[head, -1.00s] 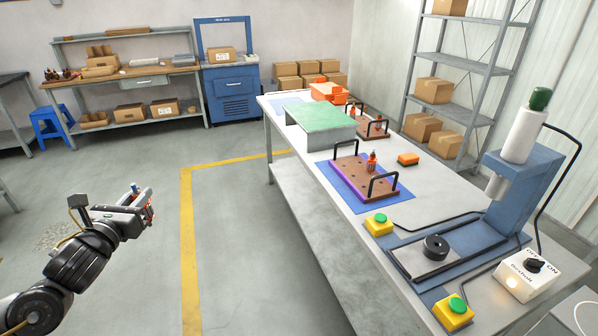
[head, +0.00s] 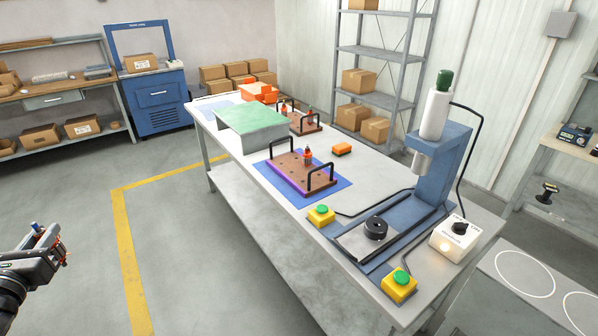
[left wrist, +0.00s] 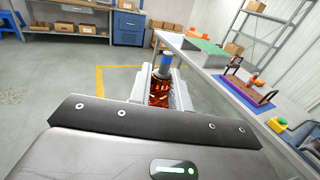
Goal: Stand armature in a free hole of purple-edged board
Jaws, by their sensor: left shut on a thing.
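My left gripper (head: 62,246) is at the left edge of the head view, over the floor and well away from the table. In the left wrist view it is shut on an armature (left wrist: 160,92) with copper-coloured windings and a blue-and-grey upper end, held roughly upright. The purple-edged board (head: 288,178) is brown with holes and two black handles, and lies on a blue mat (head: 335,193) on the table. One armature (head: 308,156) stands in it near its far right side; other holes look empty. The board also shows in the left wrist view (left wrist: 240,94). My right gripper is not in view.
A second brown board (head: 302,124) with armatures stands farther back, beside a green-topped box (head: 250,120). An orange block (head: 342,149), yellow button boxes (head: 321,215) and a blue press (head: 440,165) share the table (head: 245,178). Floor left of it is clear.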

